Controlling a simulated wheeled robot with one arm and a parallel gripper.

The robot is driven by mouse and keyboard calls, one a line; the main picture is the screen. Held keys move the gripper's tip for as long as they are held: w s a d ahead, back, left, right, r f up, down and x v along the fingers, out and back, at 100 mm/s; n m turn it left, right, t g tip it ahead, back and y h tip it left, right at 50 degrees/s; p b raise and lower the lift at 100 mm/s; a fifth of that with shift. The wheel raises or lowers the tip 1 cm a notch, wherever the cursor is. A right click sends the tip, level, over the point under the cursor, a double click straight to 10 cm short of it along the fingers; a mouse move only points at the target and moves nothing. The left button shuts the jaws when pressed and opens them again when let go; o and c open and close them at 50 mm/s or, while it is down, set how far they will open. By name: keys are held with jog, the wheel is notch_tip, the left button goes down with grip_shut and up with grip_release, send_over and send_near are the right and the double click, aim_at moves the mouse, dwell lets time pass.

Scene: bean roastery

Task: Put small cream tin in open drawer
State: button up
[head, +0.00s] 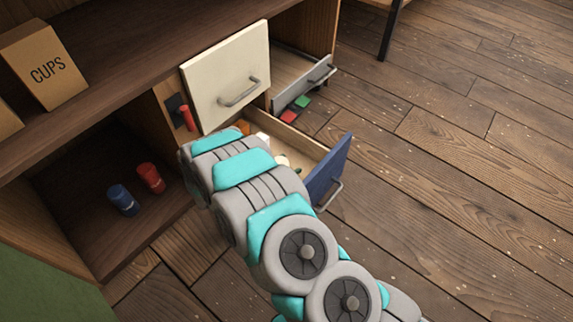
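An open drawer with a blue front (328,172) stands out from the cabinet at the middle of the head view. Its pale inside partly shows behind my arm. A small cream-white thing (282,160) shows in it beside my arm; I cannot tell if this is the small cream tin. Another whitish piece (262,137) and an orange piece (243,127) show farther back, partly covered. My arm reaches from the lower right to the cabinet. My gripper is hidden beyond the arm's far end, so its hold on anything does not show.
A cream-fronted drawer (225,77) juts out above. A grey-fronted drawer (304,84) is open behind, with red and green items near it. A red cylinder (187,118) is left of the cream front. Blue (123,200) and red (151,178) tins stand on the lower shelf. Floor is clear at right.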

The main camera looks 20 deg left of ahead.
jog(key=shift+o, duration=1.1)
jog(key=shift+r, duration=0.1)
jog(key=p+v, duration=0.1)
jog(key=v, duration=1.1)
jog(key=shift+c, duration=0.2)
